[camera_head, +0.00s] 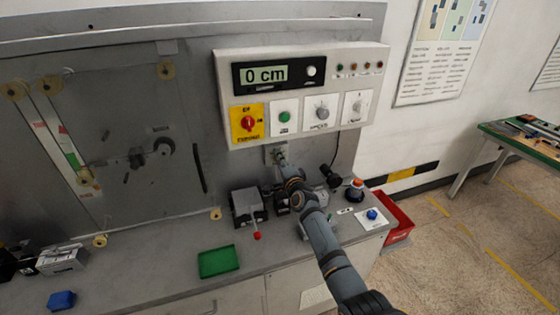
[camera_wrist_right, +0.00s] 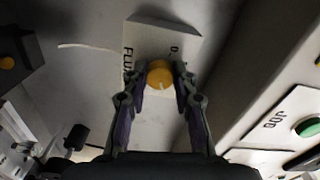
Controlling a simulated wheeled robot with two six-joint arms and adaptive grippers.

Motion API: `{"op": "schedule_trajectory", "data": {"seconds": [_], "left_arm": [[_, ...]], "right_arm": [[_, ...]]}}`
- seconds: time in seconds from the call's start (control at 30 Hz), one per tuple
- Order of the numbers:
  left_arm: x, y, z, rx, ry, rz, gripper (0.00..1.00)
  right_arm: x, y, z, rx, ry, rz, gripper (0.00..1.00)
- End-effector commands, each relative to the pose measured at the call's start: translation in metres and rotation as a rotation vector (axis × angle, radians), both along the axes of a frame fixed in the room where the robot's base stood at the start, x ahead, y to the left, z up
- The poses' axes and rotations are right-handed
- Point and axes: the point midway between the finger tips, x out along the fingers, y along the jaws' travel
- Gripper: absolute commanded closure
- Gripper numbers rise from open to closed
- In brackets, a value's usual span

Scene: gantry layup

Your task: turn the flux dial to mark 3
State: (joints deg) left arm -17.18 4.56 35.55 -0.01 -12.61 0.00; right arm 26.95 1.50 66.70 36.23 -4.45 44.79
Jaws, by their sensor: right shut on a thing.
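The flux dial (camera_wrist_right: 159,73) is a round yellow knob on a pale plate (camera_wrist_right: 160,42), whose lettering is partly hidden, in the right wrist view. A small white line shows on the knob's near side. My right gripper (camera_wrist_right: 160,80) is shut on the knob, one finger on each side. In the head view the right gripper (camera_head: 281,161) is at the small plate (camera_head: 269,150) under the control panel, and the dial is hidden behind it. No mark numbers can be read. My left gripper is not in view.
The control panel (camera_head: 228,137) above has a display reading 0 cm (camera_head: 264,75), a red switch on yellow (camera_head: 248,123) and a green button (camera_head: 284,116). A grey box with a red-tipped lever (camera_head: 248,208) and a green tray (camera_head: 218,261) are on the bench below.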

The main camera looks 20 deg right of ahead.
Motion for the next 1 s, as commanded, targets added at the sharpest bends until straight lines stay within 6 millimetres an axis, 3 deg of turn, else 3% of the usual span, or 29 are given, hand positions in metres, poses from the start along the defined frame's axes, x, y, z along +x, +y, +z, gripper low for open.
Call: {"op": "schedule_trajectory", "data": {"seconds": [0.13, 0.17, 0.3, 0.73, 0.87, 1.0], "left_arm": [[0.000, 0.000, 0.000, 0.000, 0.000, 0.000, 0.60], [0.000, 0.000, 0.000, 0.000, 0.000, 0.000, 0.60], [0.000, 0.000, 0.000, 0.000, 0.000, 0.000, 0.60], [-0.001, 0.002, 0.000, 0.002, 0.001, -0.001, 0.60], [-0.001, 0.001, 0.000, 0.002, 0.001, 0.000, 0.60], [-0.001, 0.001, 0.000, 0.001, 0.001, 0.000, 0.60]], "right_arm": [[0.000, 0.000, -0.001, 0.002, 0.002, 0.001, 1.00], [0.000, 0.000, -0.001, 0.002, 0.002, 0.001, 0.70], [0.000, 0.000, -0.001, 0.001, 0.001, 0.001, 0.51], [-0.009, 0.000, -0.001, -0.002, 0.000, 0.002, 0.50], [-0.028, -0.001, -0.001, -0.003, 0.000, 0.001, 0.50], [-0.062, -0.002, -0.002, -0.001, 0.002, 0.000, 0.50]]}}
